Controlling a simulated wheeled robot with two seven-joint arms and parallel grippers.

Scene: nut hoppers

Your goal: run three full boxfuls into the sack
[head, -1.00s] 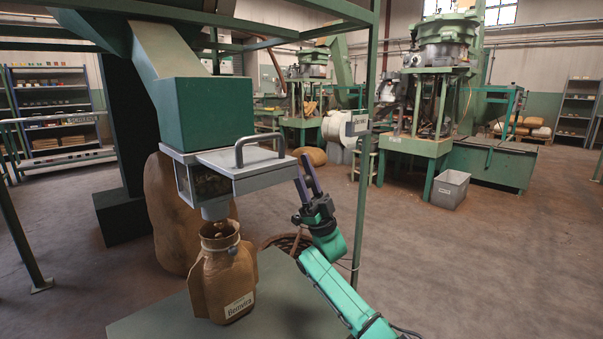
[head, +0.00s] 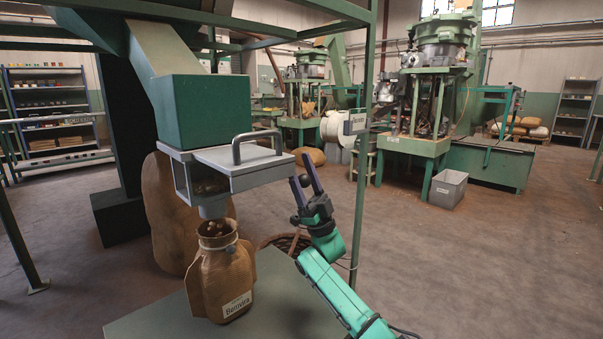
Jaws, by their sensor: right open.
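The paper sack (head: 221,278) stands upright on the green table, its open mouth right under the spout (head: 213,207) of the metal box. Brown nuts (head: 217,229) show at the sack's mouth. The box (head: 181,178) hangs under the green hopper (head: 201,112); its window shows a low heap of nuts (head: 208,186). A grey slide plate (head: 243,160) with a dark handle (head: 257,144) sticks out to the right. My right gripper (head: 301,170) is open and empty, just right of the plate and apart from the handle. My left gripper is out of view.
The green table (head: 285,308) has bare room right of the sack. A green frame post (head: 364,150) stands behind my right arm. A wicker basket (head: 283,243) and a big brown sack (head: 168,212) are behind the table.

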